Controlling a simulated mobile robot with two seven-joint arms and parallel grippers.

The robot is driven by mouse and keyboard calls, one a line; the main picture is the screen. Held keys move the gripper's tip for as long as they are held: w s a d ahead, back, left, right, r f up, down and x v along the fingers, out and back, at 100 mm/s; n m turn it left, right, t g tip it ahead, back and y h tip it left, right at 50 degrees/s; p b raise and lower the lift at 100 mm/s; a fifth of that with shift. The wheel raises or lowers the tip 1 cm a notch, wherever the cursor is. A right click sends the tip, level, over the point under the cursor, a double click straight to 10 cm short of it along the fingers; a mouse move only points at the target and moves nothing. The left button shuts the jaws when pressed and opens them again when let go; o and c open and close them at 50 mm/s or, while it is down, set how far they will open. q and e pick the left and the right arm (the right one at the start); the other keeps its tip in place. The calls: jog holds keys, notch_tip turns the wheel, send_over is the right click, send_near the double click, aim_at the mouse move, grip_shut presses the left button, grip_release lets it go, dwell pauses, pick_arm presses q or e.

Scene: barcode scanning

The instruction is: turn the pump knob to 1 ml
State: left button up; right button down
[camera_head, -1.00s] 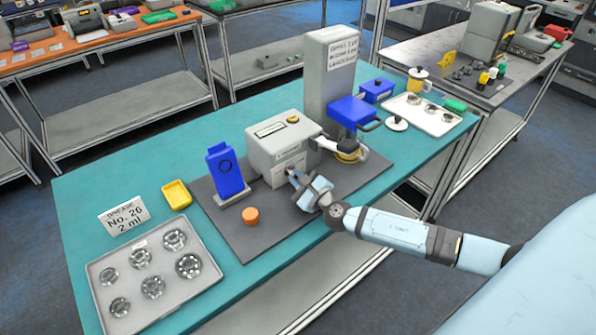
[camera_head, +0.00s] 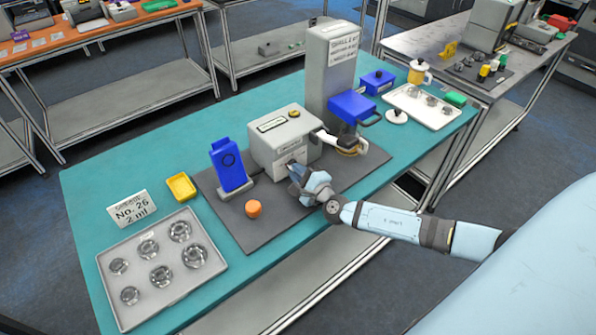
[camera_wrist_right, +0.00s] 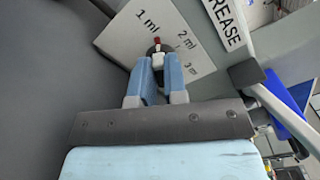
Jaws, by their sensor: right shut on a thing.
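The grey pump box (camera_head: 284,138) stands on the dark mat. Its front dial plate (camera_wrist_right: 124,42) shows the labels 1 ml, 2 ml and 3 in the right wrist view. The dark pump knob (camera_wrist_right: 152,50) has a red pointer (camera_wrist_right: 157,40) that points between 1 ml and 2 ml, nearer to 1 ml. My right gripper (camera_head: 293,178) is at the front of the pump, its fingers shut on the knob; it also shows in the right wrist view (camera_wrist_right: 158,66). The fingers partly hide the knob. My left gripper is not in view.
A blue device (camera_head: 229,165) and an orange cap (camera_head: 254,209) stand on the dark mat (camera_head: 246,230) left of my gripper. A tall grey column (camera_head: 332,70) with a blue part stands behind. A tray (camera_head: 143,294) holds several bearings.

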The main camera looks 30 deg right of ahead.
jog(key=c, duration=1.2)
grip_release()
jog(key=shift+o, duration=0.2)
jog(key=s, duration=0.4)
jog(key=s+b, duration=0.1)
jog(key=s, duration=0.3)
jog(key=s+d+b, duration=0.1)
jog(key=s, duration=0.3)
jog(key=shift+s, duration=0.85)
